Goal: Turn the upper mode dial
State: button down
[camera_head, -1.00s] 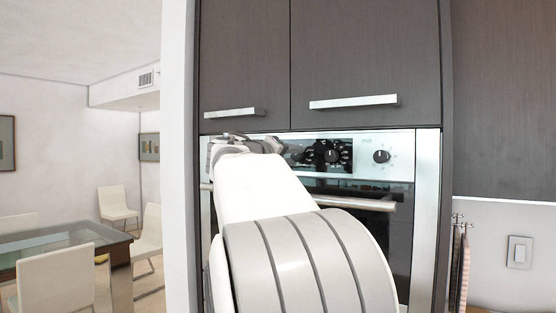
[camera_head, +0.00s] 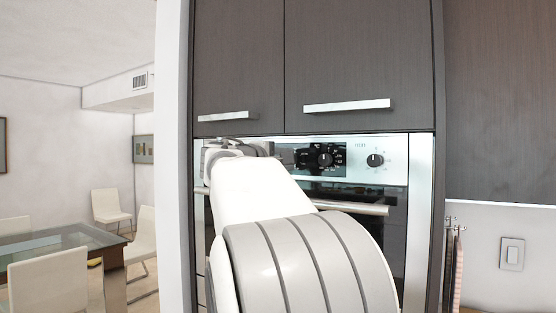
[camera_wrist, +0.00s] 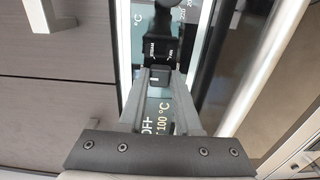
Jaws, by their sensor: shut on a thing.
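The oven control panel (camera_head: 398,150) runs across the top of the upper oven in the head view. My arm covers its left end, so any dial there is hidden. In the wrist view the panel appears turned on its side, and my gripper (camera_wrist: 158,80) reaches onto it. Its two grey fingers are closed around a small dark dial (camera_wrist: 158,75), with "OFF" and "100 °C" markings beside it. The fingertips are close to the panel face. How far the dial is turned is hard to tell.
A middle black knob (camera_head: 325,159) and a right knob (camera_head: 375,160) sit on the same panel. The oven door handle (camera_head: 350,207) runs below. Cabinet handles (camera_head: 347,105) stick out above. A dining table (camera_head: 50,250) stands far left.

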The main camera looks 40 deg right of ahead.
dwell(0.4)
jog(key=c, duration=0.6)
grip_release()
jog(key=b+v, duration=0.2)
jog(key=v, duration=1.5)
jog(key=shift+a+b, duration=0.25)
jog(key=shift+b, duration=0.05)
